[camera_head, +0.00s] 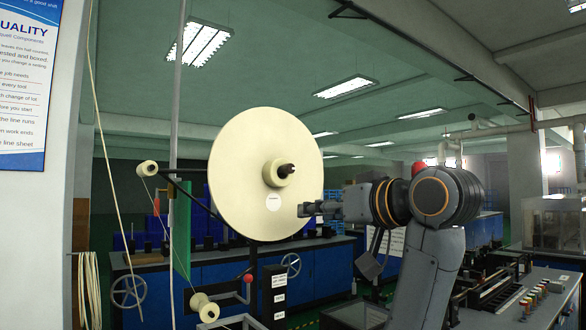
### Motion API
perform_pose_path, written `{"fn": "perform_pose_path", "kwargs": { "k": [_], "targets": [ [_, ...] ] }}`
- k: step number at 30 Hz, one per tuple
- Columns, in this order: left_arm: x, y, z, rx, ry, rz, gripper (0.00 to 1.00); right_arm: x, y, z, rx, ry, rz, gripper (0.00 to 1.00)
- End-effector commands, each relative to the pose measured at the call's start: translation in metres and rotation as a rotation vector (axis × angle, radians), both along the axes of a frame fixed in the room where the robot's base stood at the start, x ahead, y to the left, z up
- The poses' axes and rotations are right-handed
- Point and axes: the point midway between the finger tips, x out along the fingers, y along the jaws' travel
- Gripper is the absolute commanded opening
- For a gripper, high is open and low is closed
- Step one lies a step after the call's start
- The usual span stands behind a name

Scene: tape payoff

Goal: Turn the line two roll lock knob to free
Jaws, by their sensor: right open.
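A large cream roll or disc (238,185) stands upright on the payoff stand, its flat face toward me. A pale hub (273,174) sticks out of its middle, with a small dark brown knob (288,170) at the hub's end. I cannot read which way the knob is turned. My right gripper (303,210) comes in from the right and points left. It is open, in front of the disc's lower right part, below and a little right of the knob, apart from it. Nothing shows between its fingers. My left gripper is not in view.
A small guide roller (148,168) sits on an arm left of the disc, another (204,307) below. A black panel with white labels (274,297) stands under the disc. Blue benches (330,267) run behind. A machine table (548,310) is at lower right.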

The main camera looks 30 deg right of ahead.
Motion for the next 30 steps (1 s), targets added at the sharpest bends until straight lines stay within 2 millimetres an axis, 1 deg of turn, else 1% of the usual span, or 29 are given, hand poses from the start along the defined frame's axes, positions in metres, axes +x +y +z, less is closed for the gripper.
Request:
{"fn": "perform_pose_path", "kwargs": {
  "k": [1, 3, 4, 6, 8, 11, 14, 17, 24, 30],
  "targets": [
    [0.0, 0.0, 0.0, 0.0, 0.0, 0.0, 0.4, -0.015, -0.003, 0.025, 0.01, -0.04, 0.006, 0.42],
    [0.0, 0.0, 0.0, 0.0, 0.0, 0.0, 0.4, -0.031, -0.006, 0.048, 0.021, -0.076, 0.017, 0.42],
    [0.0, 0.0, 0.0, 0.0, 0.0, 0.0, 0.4, -0.036, -0.007, 0.056, 0.024, -0.089, 0.021, 0.42],
    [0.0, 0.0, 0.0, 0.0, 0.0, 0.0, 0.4, -0.047, -0.009, 0.069, 0.03, -0.111, 0.026, 0.42],
    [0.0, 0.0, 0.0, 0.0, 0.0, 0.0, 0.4, -0.053, -0.01, 0.076, 0.033, -0.123, 0.031, 0.42],
    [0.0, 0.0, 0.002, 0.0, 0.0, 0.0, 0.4, -0.053, -0.01, 0.081, 0.035, -0.128, 0.034, 0.42],
    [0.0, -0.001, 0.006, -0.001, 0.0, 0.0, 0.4, -0.043, -0.008, 0.082, 0.035, -0.127, 0.035, 0.42],
    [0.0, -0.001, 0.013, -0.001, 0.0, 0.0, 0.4, -0.026, -0.005, 0.082, 0.034, -0.125, 0.035, 0.42],
    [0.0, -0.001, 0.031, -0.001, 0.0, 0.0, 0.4, 0.026, 0.003, 0.083, 0.036, -0.124, 0.036, 0.42],
    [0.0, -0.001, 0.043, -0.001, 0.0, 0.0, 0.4, 0.06, 0.009, 0.083, 0.034, -0.127, 0.035, 0.42]
  ]
}}
